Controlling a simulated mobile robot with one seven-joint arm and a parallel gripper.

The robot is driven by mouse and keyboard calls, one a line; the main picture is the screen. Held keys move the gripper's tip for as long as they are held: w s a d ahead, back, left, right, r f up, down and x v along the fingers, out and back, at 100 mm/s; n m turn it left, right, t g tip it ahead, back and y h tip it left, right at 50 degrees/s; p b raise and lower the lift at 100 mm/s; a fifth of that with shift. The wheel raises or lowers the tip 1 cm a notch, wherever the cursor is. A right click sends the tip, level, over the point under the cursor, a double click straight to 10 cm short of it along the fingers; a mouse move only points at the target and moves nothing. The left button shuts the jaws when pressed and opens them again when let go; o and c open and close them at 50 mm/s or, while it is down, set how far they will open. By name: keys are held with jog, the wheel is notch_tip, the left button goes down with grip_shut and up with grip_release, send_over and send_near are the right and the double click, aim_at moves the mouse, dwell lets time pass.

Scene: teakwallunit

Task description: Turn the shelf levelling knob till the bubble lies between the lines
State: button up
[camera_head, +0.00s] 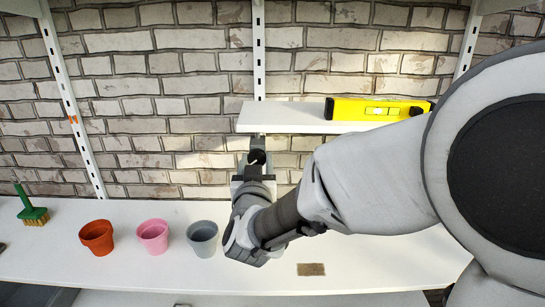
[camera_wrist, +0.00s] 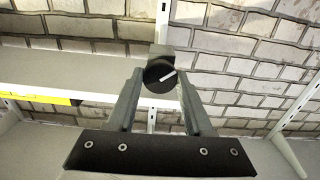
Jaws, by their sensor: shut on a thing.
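The black levelling knob (camera_head: 257,157) sits under the left end of the white shelf (camera_head: 283,120), by the middle wall upright. In the wrist view the knob (camera_wrist: 158,74) has a white pointer mark slanting up to the right. My gripper (camera_wrist: 160,88) is shut on it, a finger on each side. In the head view my gripper (camera_head: 254,168) reaches up to the knob from below. A yellow spirit level (camera_head: 345,109) lies on the shelf. Its vial is bright, but the bubble and lines are too small to tell apart.
On the lower white shelf (camera_head: 130,268) stand an orange pot (camera_head: 97,238), a pink pot (camera_head: 152,236) and a grey pot (camera_head: 203,239). A green brush (camera_head: 33,212) is far left. A small brown mat (camera_head: 311,269) lies right of my gripper. A brick wall is behind.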

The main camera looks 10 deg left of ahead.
grip_shut()
jog(key=shift+m+b, duration=0.4)
jog(key=shift+b, duration=0.15)
jog(key=shift+f+m+b, duration=0.2)
jog(key=shift+m+b, duration=0.8)
jog(key=shift+b, duration=0.25)
jog(key=m+b, duration=0.5)
jog(key=shift+b, duration=0.35)
jog(key=m+b, duration=0.4)
jog(key=shift+m, duration=0.4)
jog(key=shift+r+m+b, duration=0.2)
jog(key=shift+m+b, duration=1.05)
jog(key=shift+m, duration=0.35)
